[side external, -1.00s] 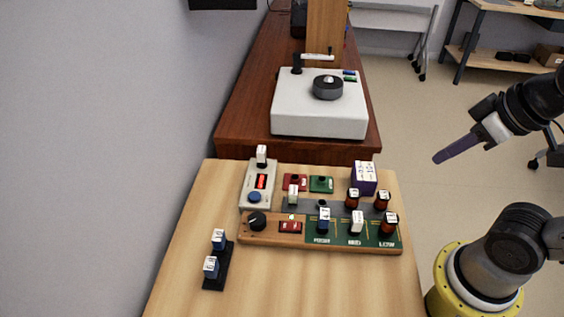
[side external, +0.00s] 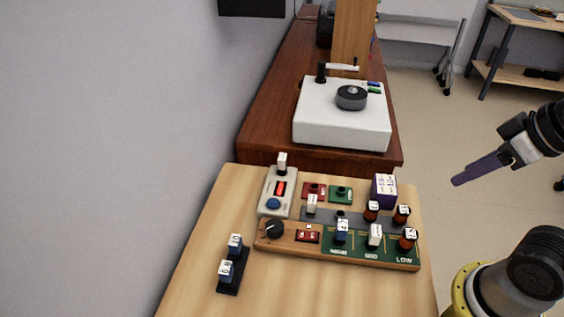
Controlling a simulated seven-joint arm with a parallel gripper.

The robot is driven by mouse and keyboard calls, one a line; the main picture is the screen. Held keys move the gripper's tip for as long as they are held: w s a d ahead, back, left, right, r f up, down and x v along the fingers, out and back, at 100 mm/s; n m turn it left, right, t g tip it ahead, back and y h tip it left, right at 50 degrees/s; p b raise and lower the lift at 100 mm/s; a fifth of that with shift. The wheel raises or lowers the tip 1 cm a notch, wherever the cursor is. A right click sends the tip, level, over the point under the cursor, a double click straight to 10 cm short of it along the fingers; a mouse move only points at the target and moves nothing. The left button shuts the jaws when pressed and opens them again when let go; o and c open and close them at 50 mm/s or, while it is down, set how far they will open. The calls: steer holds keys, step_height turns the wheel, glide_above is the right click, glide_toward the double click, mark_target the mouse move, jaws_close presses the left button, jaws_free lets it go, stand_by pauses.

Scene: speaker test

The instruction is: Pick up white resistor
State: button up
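Several small pieces with white tops could be the white resistor. One white piece (side external: 375,236) stands upright in the "MID" slot of the wooden board (side external: 264,245). Another white piece (side external: 312,204) stands behind that board, and a third (side external: 282,162) stands on the grey meter box (side external: 266,204). I cannot tell which one is meant. My gripper (side external: 456,183), with long purple fingers, hangs in the air to the right of the table, apart from every piece. The fingers are seen edge-on, so their opening cannot be told. No held object shows.
Blue pieces (side external: 341,231) and brown pieces (side external: 407,239) stand close to the white ones. A black holder (side external: 230,285) with two blue pieces is at front left. A purple box (side external: 384,191) stands back right. A white device (side external: 342,127) sits behind. The table front is bare.

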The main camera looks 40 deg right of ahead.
steer(key=shift+o, duration=1.2)
